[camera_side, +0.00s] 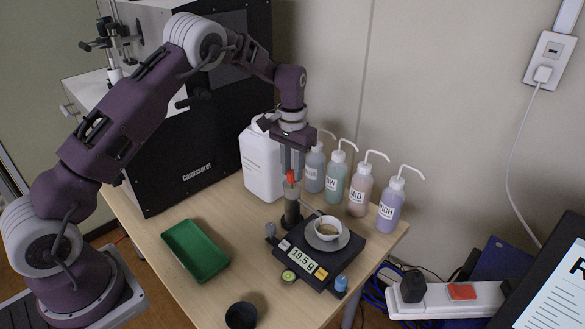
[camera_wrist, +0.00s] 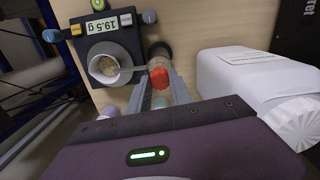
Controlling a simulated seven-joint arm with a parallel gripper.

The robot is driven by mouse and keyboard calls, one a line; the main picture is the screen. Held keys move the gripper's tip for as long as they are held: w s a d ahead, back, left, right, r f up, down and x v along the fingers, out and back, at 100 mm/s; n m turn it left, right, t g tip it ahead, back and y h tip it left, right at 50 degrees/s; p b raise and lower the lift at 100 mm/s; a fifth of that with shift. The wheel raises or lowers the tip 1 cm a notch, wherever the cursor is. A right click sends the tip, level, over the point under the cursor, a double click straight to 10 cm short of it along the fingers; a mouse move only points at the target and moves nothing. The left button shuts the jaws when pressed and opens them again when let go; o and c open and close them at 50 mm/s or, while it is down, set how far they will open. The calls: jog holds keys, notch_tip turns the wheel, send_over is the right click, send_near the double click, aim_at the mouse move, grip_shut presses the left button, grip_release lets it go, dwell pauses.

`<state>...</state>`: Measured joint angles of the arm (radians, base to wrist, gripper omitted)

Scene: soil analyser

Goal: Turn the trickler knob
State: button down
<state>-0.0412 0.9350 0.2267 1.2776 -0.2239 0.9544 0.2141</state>
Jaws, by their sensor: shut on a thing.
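The trickler (camera_side: 291,210) stands upright beside the scale, with a thin tube reaching over the cup. Its red knob (camera_side: 290,177) is on top. The knob also shows in the wrist view (camera_wrist: 159,77). My gripper (camera_side: 291,172) points down at the top of the trickler and is shut on the red knob, one finger on each side. The black scale (camera_side: 290,254) reads 19.5 g in the wrist view; the last digit in the side view is small. A white cup (camera_side: 328,229) with brown soil sits on the scale's round pan.
Several labelled wash bottles (camera_side: 335,178) stand behind the scale, close to my gripper. A white jug (camera_side: 260,163) stands just left of it. A green tray (camera_side: 196,250) and a dark bowl (camera_side: 241,316) lie toward the front. Bare table lies between tray and scale.

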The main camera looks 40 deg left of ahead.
aim_at(292, 172)
jog(key=shift+n, duration=2)
jog(key=c, duration=1.2)
grip_release()
jog(key=shift+o, duration=0.2)
notch_tip(292, 172, up, 7)
jog(key=shift+r, duration=0.1)
notch_tip(292, 172, up, 6)
